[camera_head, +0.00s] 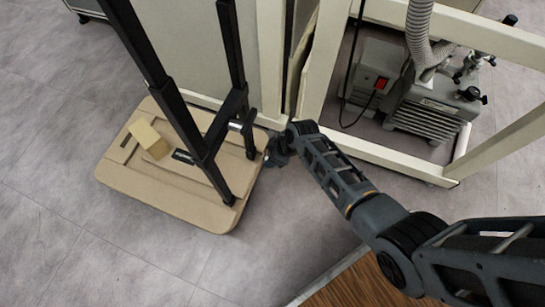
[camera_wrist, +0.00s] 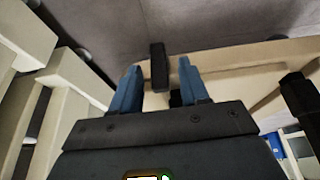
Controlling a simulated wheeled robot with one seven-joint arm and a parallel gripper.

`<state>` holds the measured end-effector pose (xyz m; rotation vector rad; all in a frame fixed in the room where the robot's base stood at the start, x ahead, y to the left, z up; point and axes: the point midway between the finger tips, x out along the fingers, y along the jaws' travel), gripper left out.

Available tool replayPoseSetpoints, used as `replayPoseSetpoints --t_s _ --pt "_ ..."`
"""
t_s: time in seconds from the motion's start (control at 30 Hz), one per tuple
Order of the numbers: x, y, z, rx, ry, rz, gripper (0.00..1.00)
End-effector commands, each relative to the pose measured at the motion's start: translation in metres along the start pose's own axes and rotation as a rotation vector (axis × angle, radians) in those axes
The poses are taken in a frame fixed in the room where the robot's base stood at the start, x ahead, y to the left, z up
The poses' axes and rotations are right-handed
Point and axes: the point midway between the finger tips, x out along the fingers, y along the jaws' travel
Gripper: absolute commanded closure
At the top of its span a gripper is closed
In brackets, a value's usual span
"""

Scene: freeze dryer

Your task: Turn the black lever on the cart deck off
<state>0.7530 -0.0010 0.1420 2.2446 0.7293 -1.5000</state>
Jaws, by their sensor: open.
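The cart deck (camera_head: 135,187) is a tan board with rounded corners, low on the floor at left in the head view. It also shows as a pale slab in the wrist view (camera_wrist: 230,62). A short black upright bar, which looks like the lever (camera_wrist: 158,67), stands at the deck's edge in the wrist view, between my blue fingers in the picture. My gripper (camera_wrist: 159,66) is open, with a gap on each side of the bar. I cannot tell how deep the bar sits between the fingers. In the head view my gripper (camera_head: 277,152) is at the deck's right edge.
The cart's black frame (camera_head: 190,130) rises from the deck. A yellow block (camera_head: 149,138) lies on it. A cream rack (camera_head: 318,65) stands right of the cart, with a grey pump (camera_head: 420,105) inside its base. Grey floor is clear in front of the cart.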

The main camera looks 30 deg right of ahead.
Motion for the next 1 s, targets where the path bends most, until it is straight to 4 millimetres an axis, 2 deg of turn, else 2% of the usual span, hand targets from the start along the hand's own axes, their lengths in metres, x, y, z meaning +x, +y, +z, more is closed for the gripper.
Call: replayPoseSetpoints --t_s 0.27,0.73,1.0 --pt "0.0017 -0.0003 0.0 0.0 0.0 0.0 0.55" --pt "0.0016 -0.0003 0.0002 0.0 0.0 0.0 0.99" --pt "0.0013 -0.0009 0.0002 -0.004 0.0 0.011 1.0"
